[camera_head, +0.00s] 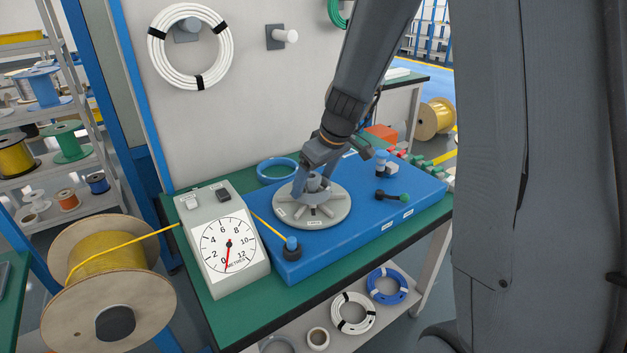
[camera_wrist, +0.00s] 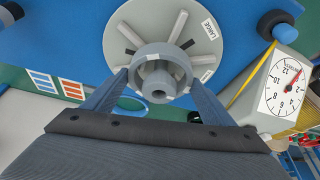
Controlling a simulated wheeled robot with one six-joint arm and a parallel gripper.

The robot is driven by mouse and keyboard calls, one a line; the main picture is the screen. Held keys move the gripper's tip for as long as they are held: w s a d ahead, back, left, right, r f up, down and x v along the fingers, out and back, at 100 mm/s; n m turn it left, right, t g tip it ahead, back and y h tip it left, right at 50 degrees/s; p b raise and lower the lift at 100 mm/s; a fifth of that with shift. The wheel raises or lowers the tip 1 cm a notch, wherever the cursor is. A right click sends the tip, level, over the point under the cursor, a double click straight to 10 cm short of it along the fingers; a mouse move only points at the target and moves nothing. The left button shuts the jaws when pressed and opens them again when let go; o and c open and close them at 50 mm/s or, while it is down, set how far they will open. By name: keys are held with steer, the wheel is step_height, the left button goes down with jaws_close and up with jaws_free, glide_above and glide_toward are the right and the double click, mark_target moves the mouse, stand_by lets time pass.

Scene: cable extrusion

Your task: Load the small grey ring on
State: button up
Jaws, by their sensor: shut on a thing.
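The small grey ring (camera_wrist: 147,53) is between the two blue-grey fingers of my gripper (camera_wrist: 159,78) in the wrist view. The gripper is shut on its sides. The ring is over the grey centre hub (camera_wrist: 159,92) of a round grey plate (camera_wrist: 118,28), and the hub end shows inside it. I cannot tell whether the ring rests on the plate. The plate has radial light bars and a "LARGE" label. In the head view my gripper (camera_head: 316,180) reaches down over the middle of the plate (camera_head: 333,213), and the fingers partly hide the ring.
The plate sits on a blue base (camera_head: 370,225) on a green bench. A dial meter (camera_head: 228,245) stands left, with yellow cable from a spool (camera_head: 110,285).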

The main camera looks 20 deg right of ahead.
steer(key=shift+f+b, duration=0.35)
steer(key=shift+b, duration=0.1)
stand_by(0.3)
steer(key=o, duration=1.1)
step_height(320, 180, up, 8)
steer(key=p, duration=0.6)
steer(key=shift+r, duration=0.1)
steer(key=s+f+m+g, duration=0.1)
steer(key=s+m, duration=0.1)
steer(key=s, duration=0.6)
steer(key=s+f+m+g+h, duration=0.1)
steer(key=s+m, duration=0.1)
steer(key=s, duration=0.6)
steer(key=s+f+m+g+h, duration=0.1)
steer(key=s+f, duration=0.1)
steer(key=s, duration=0.6)
steer(key=shift+s+a+m, duration=0.2)
steer(key=shift+s+m, duration=0.1)
steer(key=shift+m, duration=0.1)
